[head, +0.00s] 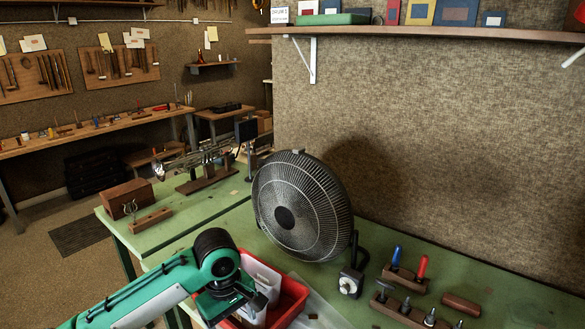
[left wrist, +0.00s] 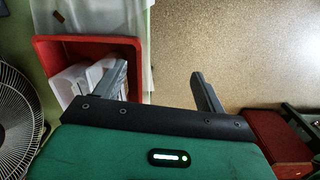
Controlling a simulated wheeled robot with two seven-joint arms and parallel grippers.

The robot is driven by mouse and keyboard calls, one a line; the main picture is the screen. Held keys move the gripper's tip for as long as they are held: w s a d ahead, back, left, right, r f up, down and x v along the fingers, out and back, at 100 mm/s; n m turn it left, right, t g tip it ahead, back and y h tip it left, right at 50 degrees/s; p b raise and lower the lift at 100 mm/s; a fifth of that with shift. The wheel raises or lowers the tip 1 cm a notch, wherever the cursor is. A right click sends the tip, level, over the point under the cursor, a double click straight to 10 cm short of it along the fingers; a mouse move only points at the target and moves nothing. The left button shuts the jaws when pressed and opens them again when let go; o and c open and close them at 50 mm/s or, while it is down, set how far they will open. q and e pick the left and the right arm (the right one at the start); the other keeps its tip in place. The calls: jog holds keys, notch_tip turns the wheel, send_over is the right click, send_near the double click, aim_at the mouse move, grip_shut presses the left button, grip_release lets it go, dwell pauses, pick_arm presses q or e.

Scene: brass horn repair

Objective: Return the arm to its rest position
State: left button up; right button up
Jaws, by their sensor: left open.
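My left arm comes in from the lower left, and its gripper (head: 240,303) is over or beside the left part of the red bin (head: 293,302) at the green bench's front edge. In the left wrist view the two grey fingers stand wide apart with nothing between them, so the gripper (left wrist: 160,76) is open and empty. The red bin (left wrist: 90,44) with white pieces in it lies behind the left finger there, and bare floor shows between the fingers. My right gripper is not in view.
A black fan (head: 302,205) stands on the green bench (head: 415,260) close right of my arm. A small block with a dial (head: 350,282), tool racks (head: 403,312) and screwdrivers (head: 422,266) lie further right. A wooden box (head: 127,198) sits at the bench's left end. A shelf (head: 420,34) hangs above.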

pick_arm(q)
jog(key=s+d+f+m+t+h, duration=0.2)
jog(key=s+d+f+m+h, duration=0.15)
jog(key=s+f+m, duration=0.55)
jog(key=s+a+f+m+t+y, duration=0.15)
jog(key=s+a+f, duration=0.25)
jog(key=s+a, duration=0.4)
jog(key=s+a+f+y, duration=0.2)
jog(key=s+a+f, duration=0.3)
jog(key=s, duration=0.5)
notch_tip(320, 180, down, 31)
jog(key=s+a+g, duration=0.1)
jog(key=g, duration=0.1)
jog(key=s+a+f, duration=0.3)
jog(key=s+f, duration=1.4)
jog(key=s, duration=0.1)
jog(key=shift+s+a+f+m+g+y, duration=0.2)
jog(key=shift+f+m+g+y, duration=0.1)
jog(key=shift+m+g, duration=0.05)
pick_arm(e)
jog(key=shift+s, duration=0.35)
